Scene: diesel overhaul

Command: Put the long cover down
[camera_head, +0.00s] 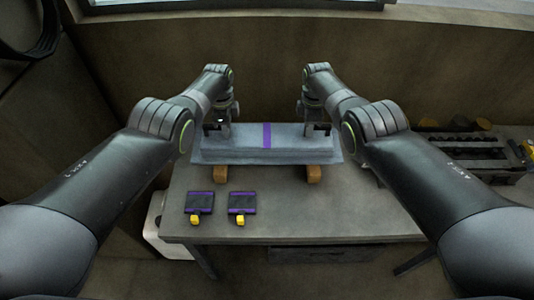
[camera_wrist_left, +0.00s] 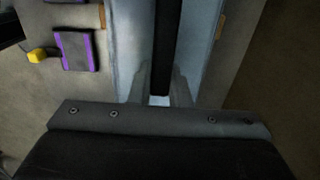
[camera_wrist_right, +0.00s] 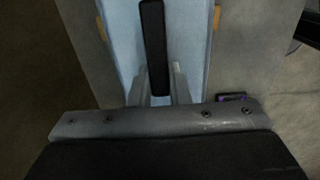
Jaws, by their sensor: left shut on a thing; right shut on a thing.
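The long cover (camera_head: 267,152) is a grey-blue box shape with a purple stripe across its middle. It lies level at the table's back, on or just above two wooden blocks (camera_head: 220,174) (camera_head: 313,174); contact is hard to tell. My left gripper (camera_head: 218,128) is shut on a dark handle near the cover's left end, and the handle shows in the left wrist view (camera_wrist_left: 165,45). My right gripper (camera_head: 316,128) is shut on a dark handle near its right end, also seen in the right wrist view (camera_wrist_right: 154,45).
Two dark pads with purple edges and yellow tabs (camera_head: 200,203) (camera_head: 242,203) lie on the table (camera_head: 300,215) at front left. A dark rack of parts (camera_head: 470,150) stands at the right. The table's front middle and right are clear.

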